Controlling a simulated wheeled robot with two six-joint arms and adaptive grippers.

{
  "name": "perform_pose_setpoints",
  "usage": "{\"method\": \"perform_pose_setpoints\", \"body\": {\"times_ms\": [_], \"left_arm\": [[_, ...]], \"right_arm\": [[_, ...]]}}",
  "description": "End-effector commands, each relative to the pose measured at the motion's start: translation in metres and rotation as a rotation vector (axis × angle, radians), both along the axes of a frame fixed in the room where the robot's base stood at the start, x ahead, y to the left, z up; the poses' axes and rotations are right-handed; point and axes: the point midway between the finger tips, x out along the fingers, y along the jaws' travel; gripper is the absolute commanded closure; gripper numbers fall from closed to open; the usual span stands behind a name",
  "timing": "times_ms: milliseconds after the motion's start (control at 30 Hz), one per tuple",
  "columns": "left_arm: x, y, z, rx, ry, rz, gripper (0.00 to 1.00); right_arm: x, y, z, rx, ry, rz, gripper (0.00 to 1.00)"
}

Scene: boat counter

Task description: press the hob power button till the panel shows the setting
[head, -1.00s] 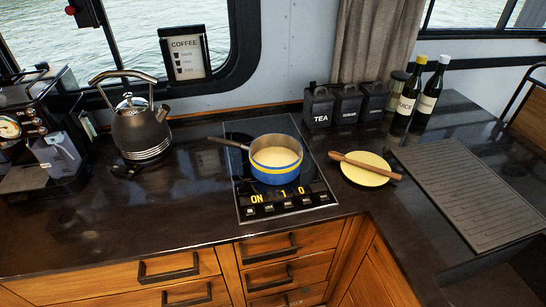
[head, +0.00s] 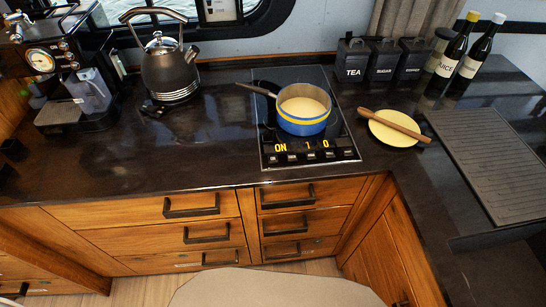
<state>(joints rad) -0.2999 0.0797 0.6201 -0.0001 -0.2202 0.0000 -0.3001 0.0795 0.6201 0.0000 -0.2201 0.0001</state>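The black glass hob (head: 268,132) is set into the dark counter. Its front panel (head: 304,147) shows lit yellow characters reading "ON", "1" and "0". A row of small buttons (head: 310,156) runs along the hob's front edge below the display; their labels are too small to read. A blue pot (head: 303,125) with a yellow band and pale contents stands on the hob, its handle pointing to the upper left. Neither of my grippers is in view.
A dark kettle (head: 170,72) and a coffee machine (head: 75,95) stand left of the hob. A yellow plate (head: 385,134) with a wooden utensil (head: 398,125) lies to its right, before black canisters (head: 382,62) and two bottles (head: 475,55). A ribbed board (head: 490,150) is farther right.

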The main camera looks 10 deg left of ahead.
Motion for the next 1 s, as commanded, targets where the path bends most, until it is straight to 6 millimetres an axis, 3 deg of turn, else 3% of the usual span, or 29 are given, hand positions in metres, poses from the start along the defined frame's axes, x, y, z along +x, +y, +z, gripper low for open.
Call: {"method": "perform_pose_setpoints", "body": {"times_ms": [267, 500, 1000], "left_arm": [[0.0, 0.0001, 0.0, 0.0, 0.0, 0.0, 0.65], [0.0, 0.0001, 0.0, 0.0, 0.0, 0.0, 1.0], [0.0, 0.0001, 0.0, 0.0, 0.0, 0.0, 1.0]], "right_arm": [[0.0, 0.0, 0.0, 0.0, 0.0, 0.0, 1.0], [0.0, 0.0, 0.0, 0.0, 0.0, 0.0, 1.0], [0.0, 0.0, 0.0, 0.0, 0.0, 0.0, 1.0]]}}
